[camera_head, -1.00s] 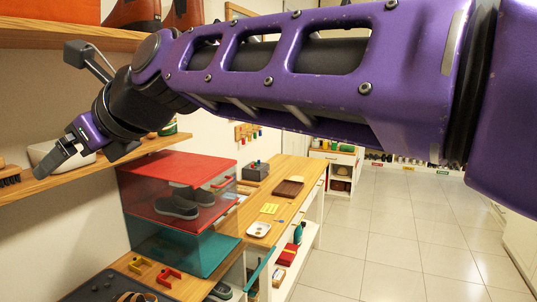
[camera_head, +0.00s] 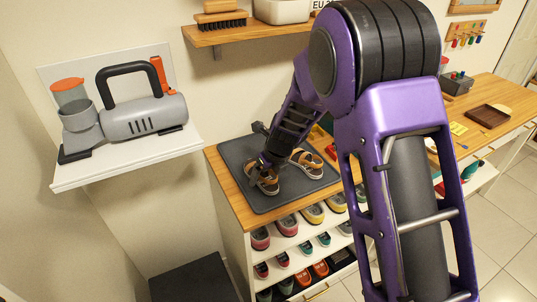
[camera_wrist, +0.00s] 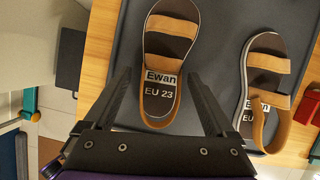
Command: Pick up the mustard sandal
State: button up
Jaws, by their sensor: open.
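A mustard sandal (camera_head: 262,184) with a dark insole lies on the grey mat (camera_head: 260,207) on the cubby top. In the wrist view, the same sandal (camera_wrist: 172,28) carries a label reading "Ewan EU 23" at its heel. A matching sandal (camera_head: 309,163) lies to its right; it also shows in the wrist view (camera_wrist: 268,62). My gripper (camera_wrist: 158,76) is open, its fingers pointing at the first sandal, one on either side of its heel end. I cannot tell whether the fingers touch it. In the head view my gripper (camera_head: 265,160) partly hides this sandal.
The wooden cubby top (camera_head: 226,190) surrounds the mat, with several shoes on shelves below. A white wall shelf (camera_head: 120,165) holds a grey handheld appliance (camera_head: 143,115) at left. A wooden shelf (camera_head: 245,37) with a brush (camera_head: 222,20) hangs above. A dark box (camera_head: 195,280) stands on the floor.

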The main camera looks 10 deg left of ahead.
jog(key=shift+r, duration=0.1)
grip_shut()
dwell(0.4)
